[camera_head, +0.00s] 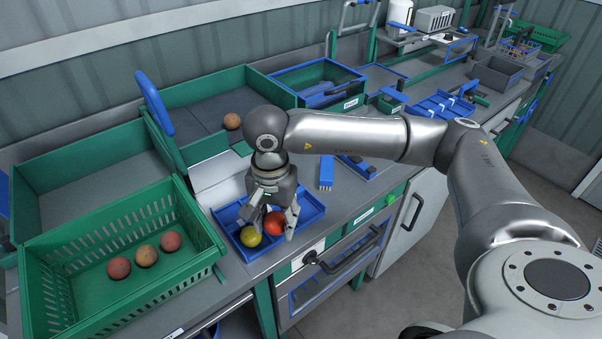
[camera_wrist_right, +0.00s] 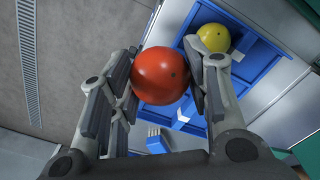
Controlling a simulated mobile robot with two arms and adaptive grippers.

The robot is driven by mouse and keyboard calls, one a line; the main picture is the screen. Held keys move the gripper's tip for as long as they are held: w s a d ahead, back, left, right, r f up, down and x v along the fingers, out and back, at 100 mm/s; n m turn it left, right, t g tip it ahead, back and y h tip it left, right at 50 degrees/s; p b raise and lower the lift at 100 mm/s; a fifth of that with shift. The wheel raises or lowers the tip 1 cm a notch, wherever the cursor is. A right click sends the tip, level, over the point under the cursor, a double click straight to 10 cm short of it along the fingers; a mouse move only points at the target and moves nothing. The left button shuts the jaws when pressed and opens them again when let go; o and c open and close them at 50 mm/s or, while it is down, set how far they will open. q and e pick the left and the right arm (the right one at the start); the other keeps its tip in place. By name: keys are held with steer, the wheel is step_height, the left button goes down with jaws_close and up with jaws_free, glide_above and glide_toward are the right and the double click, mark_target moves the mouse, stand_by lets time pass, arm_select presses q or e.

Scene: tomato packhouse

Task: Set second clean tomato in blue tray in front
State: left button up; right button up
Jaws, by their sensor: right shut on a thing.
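My right gripper (camera_head: 268,220) is shut on a red tomato (camera_head: 275,224) and holds it at the blue tray (camera_head: 311,208) on the bench front. In the right wrist view the red tomato (camera_wrist_right: 160,75) sits between the two fingers, with the blue tray (camera_wrist_right: 262,52) behind it. I cannot tell whether the tomato touches the tray floor. A yellow tomato (camera_head: 250,237) lies in the tray, left of the red one; it also shows in the right wrist view (camera_wrist_right: 213,37). The fingers partly hide the red tomato in the head view. My left gripper is out of view.
A green slotted crate (camera_head: 95,300) with three dull reddish tomatoes (camera_head: 146,256) stands left of the tray. One brownish tomato (camera_head: 232,121) lies in the green-walled bin behind. A blue brush (camera_head: 326,174) lies right of the tray. A drawer handle (camera_head: 350,250) juts out below.

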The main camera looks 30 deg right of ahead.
arm_select(q)
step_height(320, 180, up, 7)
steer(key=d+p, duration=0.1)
steer(key=p, duration=0.5)
arm_select(e)
steer(key=w+d+f+m, duration=0.1)
steer(key=w+d+m, duration=0.4)
steer(key=m, duration=0.6)
steer(key=w+d+m, duration=0.3)
steer(key=d+m, duration=0.4)
steer(key=m, duration=0.4)
arm_select(q)
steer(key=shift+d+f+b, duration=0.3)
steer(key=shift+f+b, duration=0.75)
steer(key=shift+b, duration=0.05)
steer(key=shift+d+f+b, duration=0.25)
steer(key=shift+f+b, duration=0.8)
arm_select(e)
steer(key=shift+s+f, duration=0.2)
steer(key=shift+f, duration=3.25)
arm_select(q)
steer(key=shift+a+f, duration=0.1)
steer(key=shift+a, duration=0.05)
arm_select(e)
steer(key=o, duration=0.8)
steer(key=c, duration=0.3)
